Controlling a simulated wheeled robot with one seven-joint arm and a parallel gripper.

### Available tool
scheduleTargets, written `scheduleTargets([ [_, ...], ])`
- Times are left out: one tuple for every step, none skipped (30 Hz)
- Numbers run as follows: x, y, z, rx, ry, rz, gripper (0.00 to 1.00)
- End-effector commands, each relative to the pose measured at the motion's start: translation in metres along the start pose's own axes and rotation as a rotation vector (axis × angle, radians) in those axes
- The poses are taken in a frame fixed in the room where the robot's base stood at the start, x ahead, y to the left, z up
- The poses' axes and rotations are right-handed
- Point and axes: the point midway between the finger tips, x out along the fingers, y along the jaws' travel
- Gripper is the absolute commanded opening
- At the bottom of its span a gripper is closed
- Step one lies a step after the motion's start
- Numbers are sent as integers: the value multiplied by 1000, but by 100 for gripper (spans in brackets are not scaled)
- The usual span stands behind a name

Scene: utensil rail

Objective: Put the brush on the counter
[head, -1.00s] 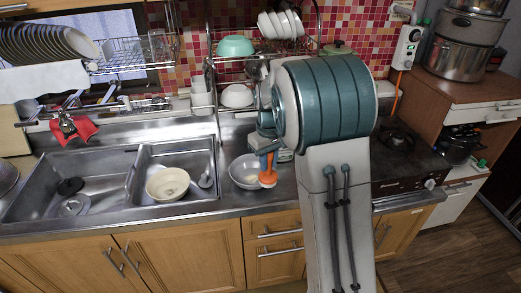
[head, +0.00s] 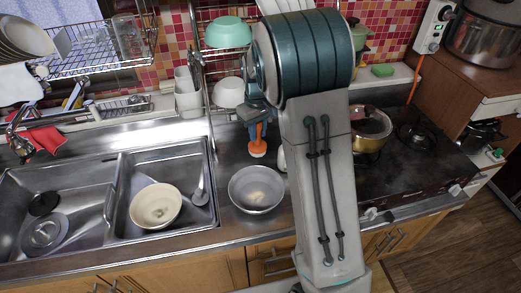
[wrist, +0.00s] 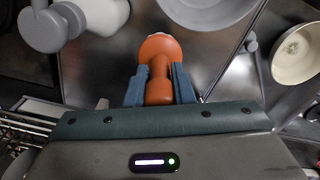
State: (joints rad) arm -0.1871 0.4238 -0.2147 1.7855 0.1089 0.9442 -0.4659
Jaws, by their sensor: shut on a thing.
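The orange brush (head: 258,148) hangs from my gripper (head: 257,122) in the head view, with its wide end down. It is over the back part of the steel counter (head: 232,160), behind the metal bowl; I cannot tell whether it touches the counter. In the wrist view the blue fingers of my gripper (wrist: 159,82) are shut on the handle of the brush (wrist: 158,48), one on each side. My arm hides part of the counter to the right.
A metal bowl (head: 256,197) stands on the counter in front of the brush. The sink with a cream bowl (head: 156,206) is to the left. The dish rack with a white bowl (head: 229,93) stands behind. A pot (head: 371,130) is on the stove at right.

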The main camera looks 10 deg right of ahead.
Motion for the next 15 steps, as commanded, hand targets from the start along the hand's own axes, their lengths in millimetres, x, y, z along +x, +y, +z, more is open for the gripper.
scheduleTargets([
  [10,-1,0,-1,-5,-1,0],
  [15,-1,0,-2,-4,-1,0],
  [21,-1,0,-3,-4,-1,0],
  [25,-1,0,-3,-3,0,0],
  [29,-1,0,-3,-3,0,0],
  [32,-1,0,-3,-2,0,0],
  [34,-1,-1,-2,-1,0,0],
  [37,0,-1,-2,0,0,0],
  [41,0,0,-1,-2,-1,0],
  [46,0,0,-1,-3,-1,0],
  [50,0,1,-1,-4,0,0],
  [56,0,0,-2,-4,-1,0],
  [61,0,0,-1,-4,0,0],
  [64,0,0,-1,-3,-1,0],
  [68,0,0,0,-2,0,0],
])
